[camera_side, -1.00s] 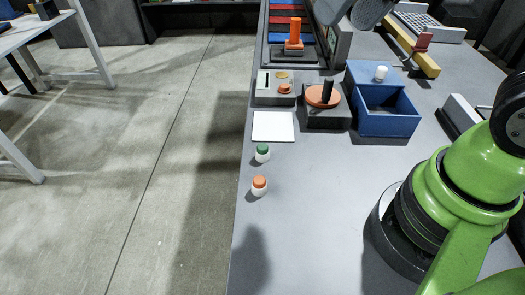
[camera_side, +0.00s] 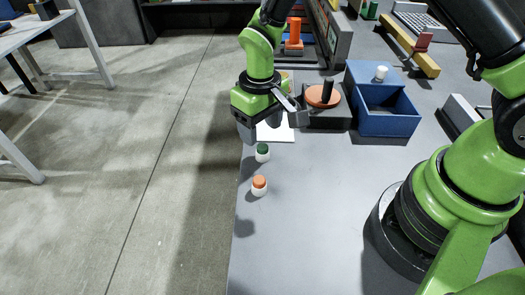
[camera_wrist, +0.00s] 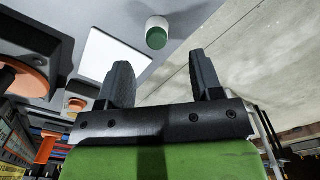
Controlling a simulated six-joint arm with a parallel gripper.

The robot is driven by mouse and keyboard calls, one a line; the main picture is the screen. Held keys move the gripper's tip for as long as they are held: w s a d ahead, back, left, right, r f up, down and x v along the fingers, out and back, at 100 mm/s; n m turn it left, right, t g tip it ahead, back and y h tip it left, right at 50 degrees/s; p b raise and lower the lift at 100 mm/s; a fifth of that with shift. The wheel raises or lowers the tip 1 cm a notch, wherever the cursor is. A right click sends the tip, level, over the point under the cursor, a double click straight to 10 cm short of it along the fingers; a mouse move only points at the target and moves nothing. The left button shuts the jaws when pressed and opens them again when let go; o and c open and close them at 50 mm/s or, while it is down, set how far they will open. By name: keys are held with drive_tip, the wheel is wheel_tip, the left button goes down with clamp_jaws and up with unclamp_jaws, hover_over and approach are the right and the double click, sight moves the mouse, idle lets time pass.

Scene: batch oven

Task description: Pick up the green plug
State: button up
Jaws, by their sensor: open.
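The green plug (camera_side: 262,149) has a green top and a white lower part and stands upright on the grey table near its left edge. In the wrist view the green plug (camera_wrist: 157,35) shows beyond the fingertips, near the top centre. My gripper (camera_side: 272,126) is above the table, over the white square pad, a little behind the green plug. In the wrist view my gripper (camera_wrist: 163,72) has its two dark fingers apart, with nothing between them. The fingers do not touch the plug.
An orange-topped plug (camera_side: 259,186) stands in front of the green one. The white pad (camera_side: 274,133) lies behind. A grey block with an orange disc and black knob (camera_side: 323,97) and a blue open box (camera_side: 388,112) stand to the right. The table's front is clear.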

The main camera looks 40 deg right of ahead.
sight(262, 146)
drive_tip(key=shift+d+f, duration=0.15)
drive_tip(key=shift+f, duration=3)
drive_tip(key=c, duration=1)
